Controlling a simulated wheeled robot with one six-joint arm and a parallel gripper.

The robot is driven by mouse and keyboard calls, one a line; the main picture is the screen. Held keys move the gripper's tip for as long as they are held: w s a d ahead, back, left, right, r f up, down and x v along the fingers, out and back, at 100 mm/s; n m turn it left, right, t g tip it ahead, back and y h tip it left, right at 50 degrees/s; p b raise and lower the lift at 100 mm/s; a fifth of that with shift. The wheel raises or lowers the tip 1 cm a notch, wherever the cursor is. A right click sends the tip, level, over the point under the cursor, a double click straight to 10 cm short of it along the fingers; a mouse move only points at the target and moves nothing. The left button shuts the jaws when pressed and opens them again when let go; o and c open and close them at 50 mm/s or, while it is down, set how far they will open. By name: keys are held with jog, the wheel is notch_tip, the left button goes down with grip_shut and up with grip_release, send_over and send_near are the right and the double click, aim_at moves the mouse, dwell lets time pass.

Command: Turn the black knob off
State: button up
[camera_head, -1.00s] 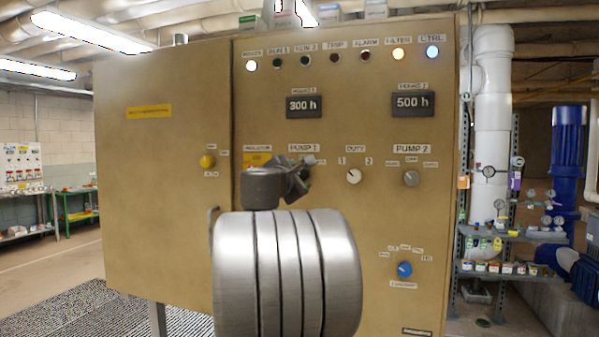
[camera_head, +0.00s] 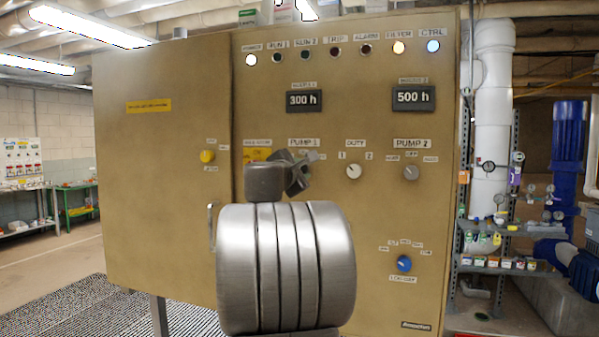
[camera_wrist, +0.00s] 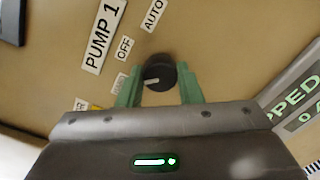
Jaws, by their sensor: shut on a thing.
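The black knob (camera_wrist: 159,70) of PUMP 1 is round, with a white pointer line, in the wrist view. The line points left and slightly down, toward a partly hidden label (camera_wrist: 118,83), not toward the OFF label (camera_wrist: 124,47). The AUTO label (camera_wrist: 152,15) is further up. My gripper (camera_wrist: 158,84) has its green fingers on either side of the knob and is shut on it. In the head view, my arm hides the knob, below the PUMP 1 label (camera_head: 304,143).
The tan panel also carries a white DUTY knob (camera_head: 353,171), a grey PUMP 2 knob (camera_head: 411,172), a blue knob (camera_head: 404,263) and a yellow knob (camera_head: 207,156). A cabinet handle (camera_head: 210,227) sticks out left of my arm. Shelves (camera_head: 500,270) stand to the right.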

jog(key=shift+f, duration=0.15)
jog(key=shift+m+b, duration=3.3)
jog(key=shift+m, duration=0.8)
jog(key=o, duration=1)
